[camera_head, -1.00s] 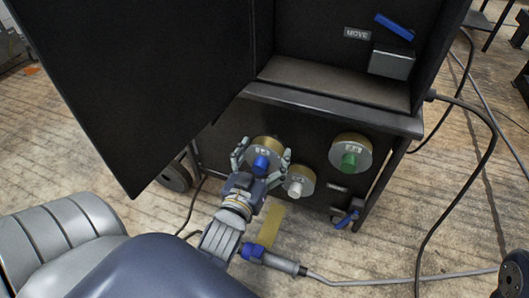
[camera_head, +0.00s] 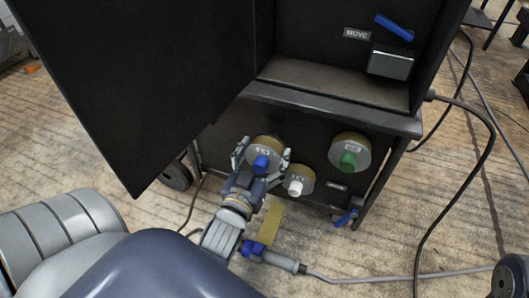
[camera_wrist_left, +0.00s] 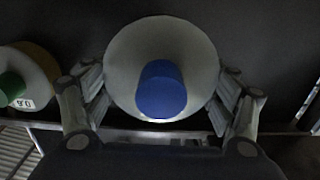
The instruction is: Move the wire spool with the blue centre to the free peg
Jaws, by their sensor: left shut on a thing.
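The wire spool with the blue centre (camera_head: 266,143) sits at the front of the dark cabinet, leftmost of three spools in the head view. In the left wrist view it fills the middle, a pale disc with a blue centre (camera_wrist_left: 161,91). My left gripper (camera_head: 262,158) is shut on this spool, with fingers at both sides of its rim. In the left wrist view the fingers (camera_wrist_left: 160,105) flank the disc. I cannot tell whether the spool is still on its peg. I cannot make out a bare peg. My right gripper is not in view.
A white-centred spool (camera_head: 298,181) is close right of my left gripper, and a green-centred spool (camera_head: 350,152) is further right. An open black door (camera_head: 140,80) hangs at upper left. A shelf edge (camera_head: 330,110) juts out above the spools. A torch-like tool with cable (camera_head: 275,260) is below.

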